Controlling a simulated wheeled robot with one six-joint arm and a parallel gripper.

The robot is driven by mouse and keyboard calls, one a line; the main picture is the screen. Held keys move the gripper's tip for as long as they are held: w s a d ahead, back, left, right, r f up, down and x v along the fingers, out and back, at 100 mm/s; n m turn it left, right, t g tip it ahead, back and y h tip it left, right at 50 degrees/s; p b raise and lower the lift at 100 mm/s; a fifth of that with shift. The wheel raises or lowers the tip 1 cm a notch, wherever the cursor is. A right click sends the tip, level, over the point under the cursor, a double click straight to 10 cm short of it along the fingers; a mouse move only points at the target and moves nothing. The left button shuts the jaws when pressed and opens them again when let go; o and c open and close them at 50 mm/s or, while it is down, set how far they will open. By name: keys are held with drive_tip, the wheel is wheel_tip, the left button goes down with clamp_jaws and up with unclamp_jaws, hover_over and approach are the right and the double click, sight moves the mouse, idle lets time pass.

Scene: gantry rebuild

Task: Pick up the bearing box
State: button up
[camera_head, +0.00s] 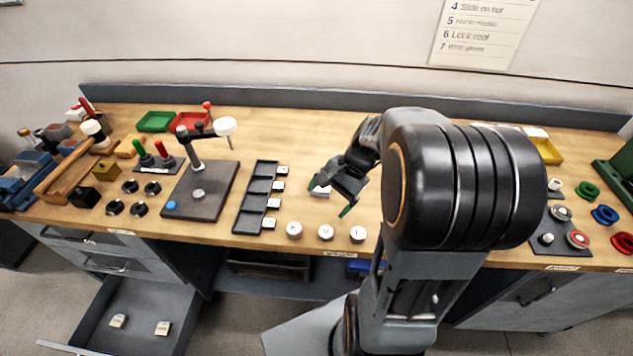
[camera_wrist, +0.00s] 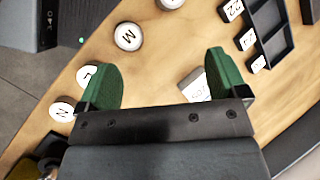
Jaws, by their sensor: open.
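A small white box (camera_head: 320,193) with dark print on top, which looks like the bearing box, lies on the wooden bench top (camera_head: 275,205). Its print is too small to read surely. My gripper (camera_head: 331,197) is open above it, with green fingertips pointing down. In the wrist view, the box (camera_wrist: 194,86) shows between the two fingers, much closer to the right finger and partly hidden by the gripper's dark body. The fingers look empty. Two more small labelled boxes (camera_head: 162,328) lie in the open drawer (camera_head: 135,303) at lower left.
Three round lettered pieces (camera_head: 326,233) stand along the front edge. A dark compartment tray (camera_head: 240,220) with several small white labelled blocks (camera_head: 274,203) lies left of my gripper. A stand on a dark plate (camera_head: 215,205) is farther left. The bench behind my gripper is clear.

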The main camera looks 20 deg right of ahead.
drive_tip(key=w+d+m+t+y+p, duration=0.1)
drive_tip(key=d+m+t, duration=0.1)
drive_tip(key=d+m, duration=0.2)
drive_tip(key=w+d+f+m+t+y+p, duration=0.1)
drive_tip(key=d+m+t+y, duration=0.1)
drive_tip(key=d+m, duration=0.2)
drive_tip(key=w+d+f+m+t+y+p, duration=0.1)
drive_tip(key=w+d+m+t+y, duration=0.1)
drive_tip(key=d+m, duration=0.2)
drive_tip(key=shift+d+f, duration=0.2)
drive_tip(key=shift+d, duration=0.45)
drive_tip(key=shift+w+d+f+m+t, duration=0.1)
drive_tip(key=shift+w+f+m+t, duration=0.05)
drive_tip(key=shift+m+t, duration=0.2)
drive_tip(key=p+x, duration=0.2)
drive_tip(key=x, duration=0.6)
drive_tip(key=shift+w+a+f, duration=0.1)
drive_tip(key=shift+w+a, duration=0.1)
drive_tip(key=shift+a, duration=0.1)
drive_tip(key=shift+p+x, duration=0.5)
drive_tip(key=shift+x, duration=1.65)
drive_tip(key=shift+d+f, duration=0.1)
drive_tip(key=shift+f, duration=0.05)
drive_tip(key=shift+c, duration=0.3)
drive_tip(key=c, duration=1)
